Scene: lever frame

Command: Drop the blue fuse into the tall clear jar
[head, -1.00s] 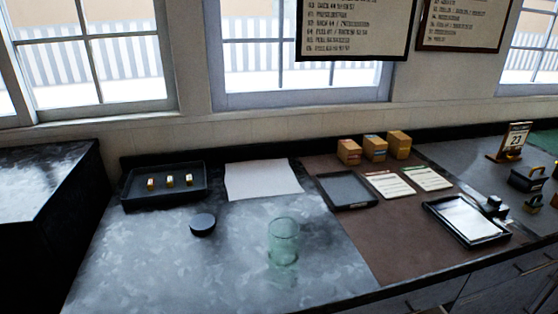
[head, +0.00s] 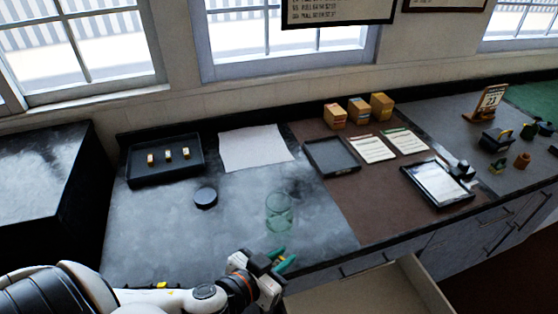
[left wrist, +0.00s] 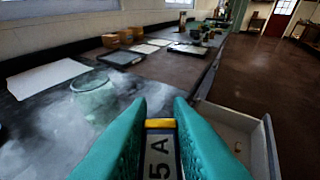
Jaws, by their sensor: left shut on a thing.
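The clear jar (head: 279,214) stands upright near the counter's front edge in the head view; it also shows at left in the left wrist view (left wrist: 95,98). My left gripper (head: 284,262) has teal fingers and is in front of and below the jar, near the counter edge. In the left wrist view its fingers (left wrist: 160,110) are shut on a fuse (left wrist: 159,156) with a yellow end and a greyish face marked "5A". I see no clear blue on its visible side; the rest is hidden. My right gripper is out of view.
A black tray (head: 140,176) holds three small fuses. A dark round lid (head: 205,196) lies left of the jar. White paper (head: 256,148) lies behind it.

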